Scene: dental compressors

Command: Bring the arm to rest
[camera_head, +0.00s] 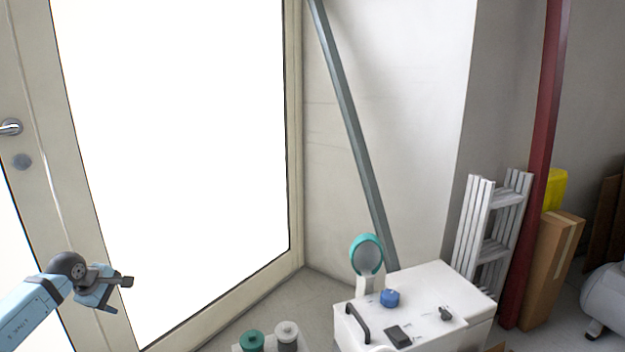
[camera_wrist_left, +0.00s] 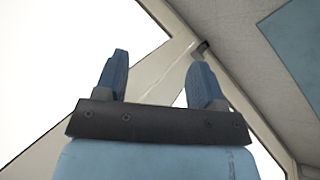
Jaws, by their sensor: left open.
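My left arm comes in at the lower left of the head view, and its gripper (camera_head: 118,294) is in front of the glazed door, clear of the white machine. In the left wrist view the two blue fingers of the left gripper (camera_wrist_left: 158,80) stand well apart with nothing between them. The left gripper is open and empty. My right gripper is in neither view.
A white machine (camera_head: 446,283) with a blue knob (camera_head: 389,298) and a teal-rimmed round part (camera_head: 366,255) stands at lower centre-right. Teal (camera_head: 251,341) and grey (camera_head: 287,333) capped items are beside it. A ladder (camera_head: 471,235), red post (camera_head: 543,130) and cardboard box (camera_head: 551,262) stand right.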

